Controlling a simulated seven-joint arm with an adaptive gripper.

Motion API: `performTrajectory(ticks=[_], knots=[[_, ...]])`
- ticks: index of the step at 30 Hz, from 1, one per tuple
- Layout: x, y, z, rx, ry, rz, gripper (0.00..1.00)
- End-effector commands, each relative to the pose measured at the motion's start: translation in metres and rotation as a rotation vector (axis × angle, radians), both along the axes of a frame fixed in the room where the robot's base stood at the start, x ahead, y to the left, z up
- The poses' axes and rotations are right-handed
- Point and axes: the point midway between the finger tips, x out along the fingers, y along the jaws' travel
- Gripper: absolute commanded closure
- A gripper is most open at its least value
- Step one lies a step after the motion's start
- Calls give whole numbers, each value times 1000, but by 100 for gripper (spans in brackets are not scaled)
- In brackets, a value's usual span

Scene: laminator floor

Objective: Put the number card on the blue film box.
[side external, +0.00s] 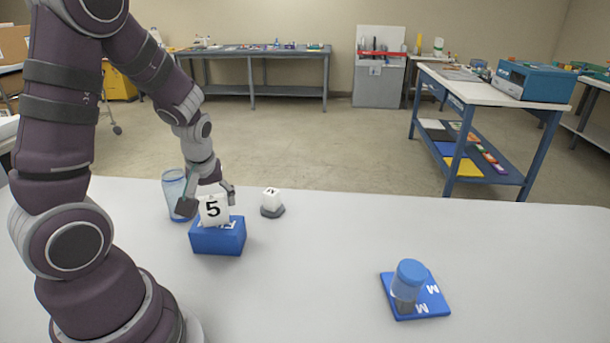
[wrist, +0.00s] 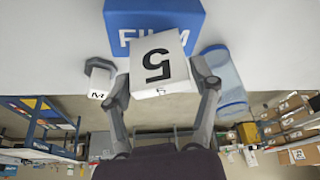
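The number card (side external: 213,210) is a white piece with a black 5, slightly tilted, at the top of the blue film box (side external: 217,240). In the wrist view the card (wrist: 160,66) overlaps the near side of the box (wrist: 130,14), covering part of the word FILM. The card appears to rest on the box; its bottom contact is not clear. My gripper (side external: 209,199) is just above the box with its fingers spread on either side of the card. In the wrist view the fingers (wrist: 162,78) flank the card, seemingly without gripping it.
A clear blue cup (side external: 174,192) stands close behind the box to the left. A small white block on a grey base (side external: 271,203) stands to the right. A blue-lidded jar (side external: 408,283) stands on a blue pad (side external: 433,301) at the front right. The table between is clear.

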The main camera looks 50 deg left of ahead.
Motion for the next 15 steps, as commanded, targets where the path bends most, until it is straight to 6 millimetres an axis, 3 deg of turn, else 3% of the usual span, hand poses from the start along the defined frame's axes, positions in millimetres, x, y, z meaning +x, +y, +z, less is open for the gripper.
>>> performTrajectory(ticks=[3, 15], knots=[[0, 0, 0, 0, 0, 0, 20], [0, -1, 8, 2, -3, -2, 20]])
